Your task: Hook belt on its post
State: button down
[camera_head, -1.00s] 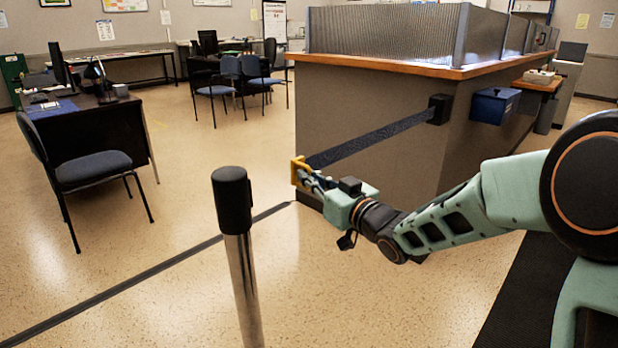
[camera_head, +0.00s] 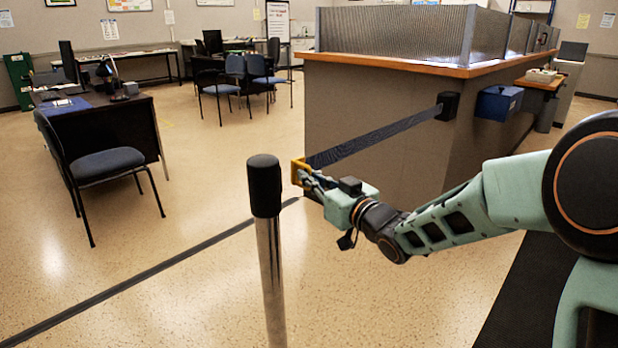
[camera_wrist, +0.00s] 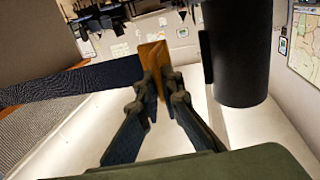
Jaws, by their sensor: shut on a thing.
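The dark belt (camera_head: 375,138) stretches from a black wall unit (camera_head: 448,106) on the counter's corner to a yellow end piece (camera_head: 297,172). My gripper (camera_head: 306,176) is shut on this end piece, which shows as orange-yellow between the fingers in the wrist view (camera_wrist: 154,58). In the wrist view the belt (camera_wrist: 75,82) runs off to the left. The post (camera_head: 268,240) is a chrome pole with a black top (camera_head: 264,186), upright to the left of my gripper. The black top also fills the upper right of the wrist view (camera_wrist: 238,50), apart from the end piece.
A grey counter (camera_head: 350,110) with a wooden top and a blue box (camera_head: 498,103) stands behind my arm. A desk (camera_head: 105,130) and a chair (camera_head: 105,165) are at the left. A dark strip (camera_head: 150,275) runs along the floor.

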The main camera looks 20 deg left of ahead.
jog(key=shift+f, duration=0.15)
jog(key=c, duration=2.4)
grip_release()
